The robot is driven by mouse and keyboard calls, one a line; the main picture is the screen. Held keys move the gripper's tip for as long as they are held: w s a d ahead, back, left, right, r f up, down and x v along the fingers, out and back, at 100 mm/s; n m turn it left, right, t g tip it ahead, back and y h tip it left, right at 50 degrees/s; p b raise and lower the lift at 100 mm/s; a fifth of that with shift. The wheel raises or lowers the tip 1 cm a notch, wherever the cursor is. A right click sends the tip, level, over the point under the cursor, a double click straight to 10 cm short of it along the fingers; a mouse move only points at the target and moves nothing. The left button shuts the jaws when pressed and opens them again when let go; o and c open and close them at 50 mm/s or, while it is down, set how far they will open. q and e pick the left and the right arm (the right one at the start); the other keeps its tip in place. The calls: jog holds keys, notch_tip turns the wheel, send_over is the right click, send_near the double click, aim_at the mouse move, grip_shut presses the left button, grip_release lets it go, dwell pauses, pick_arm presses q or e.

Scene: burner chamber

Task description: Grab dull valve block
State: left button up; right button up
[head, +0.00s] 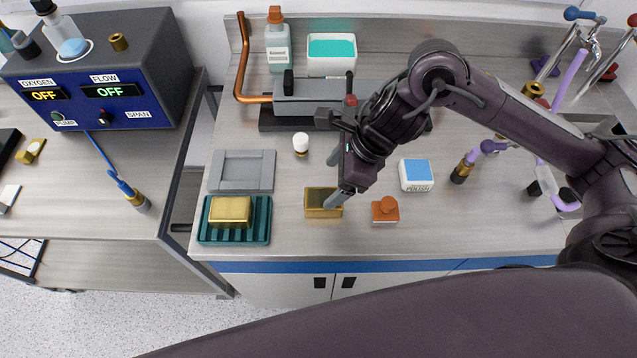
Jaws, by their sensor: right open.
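A brass block (313,206) with a darker, duller top sits on the steel bench near its front. A brighter gold block (230,210) rests on a teal ribbed tray (206,235) to its left. I take the darker one to be the dull valve block. My right gripper (336,178) is open and empty, at the right side of the darker block. Its nearer fingertip overlaps the block's right edge in the head view; I cannot tell whether they touch. My left gripper is not in view.
An orange-brown knobbed piece (385,210) and a blue-and-white tub (416,174) stand right of the block. A grey flat plate (242,171) and a small white-topped item (300,143) lie left and behind. A grey vise-like fixture (290,103) stands further back.

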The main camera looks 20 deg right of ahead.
aim_at(325, 198)
jog(key=shift+s+d+n, duration=0.15)
jog(key=shift+d+n, duration=0.15)
jog(key=shift+d, duration=0.3)
jog(key=shift+s+f+h, duration=0.1)
jog(key=shift+f+h, duration=0.2)
jog(key=shift+f, duration=0.05)
jog(key=shift+x, duration=0.95)
jog(key=p+x, duration=0.2)
jog(key=x, duration=0.2)
jog(key=shift+a+f, duration=0.1)
jog(key=shift+a, duration=0.05)
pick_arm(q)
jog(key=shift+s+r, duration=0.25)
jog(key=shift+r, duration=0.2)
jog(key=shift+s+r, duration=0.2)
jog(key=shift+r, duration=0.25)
pick_arm(e)
jog(key=shift+a+f, duration=0.1)
jog(key=shift+f, duration=0.2)
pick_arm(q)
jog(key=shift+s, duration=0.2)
pick_arm(e)
jog(key=c, duration=1.3)
jog(key=shift+o, duration=0.2)
jog(key=shift+r, duration=0.1)
